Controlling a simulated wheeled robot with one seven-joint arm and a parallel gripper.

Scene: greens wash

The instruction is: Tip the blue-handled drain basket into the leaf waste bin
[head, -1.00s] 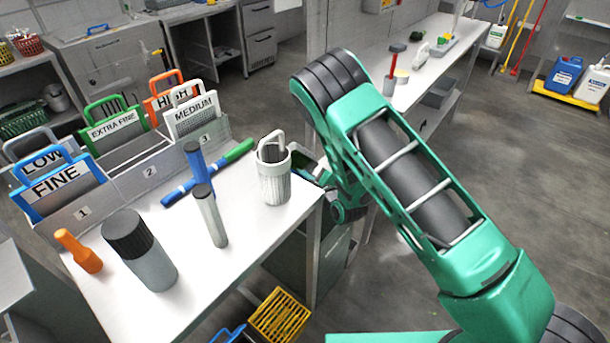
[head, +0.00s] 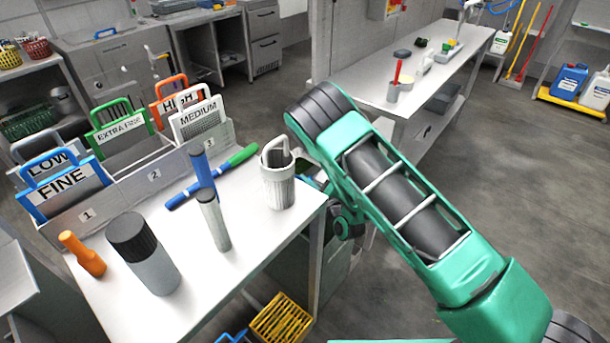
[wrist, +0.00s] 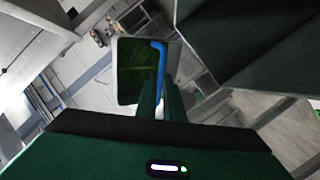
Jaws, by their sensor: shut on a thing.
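In the wrist view my gripper (wrist: 160,100) is shut on the blue handle (wrist: 159,58) of the drain basket. Beside the handle is the basket's dark body (wrist: 136,72), with green leafy-looking matter showing in it. A large dark green panel (wrist: 255,45) fills the upper right of the wrist view; it may be the leaf waste bin's wall. In the head view a dark green box (head: 292,257) stands under the table's right end and may be the same bin. My gripper and the held basket are mostly hidden behind my arm there.
A white table (head: 190,270) on the left holds a white perforated canister (head: 277,185), a dark-capped cylinder (head: 145,255) and labelled cards in a rack. A yellow crate (head: 281,318) is low in front. A long bench (head: 420,75) stands behind; open floor lies right.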

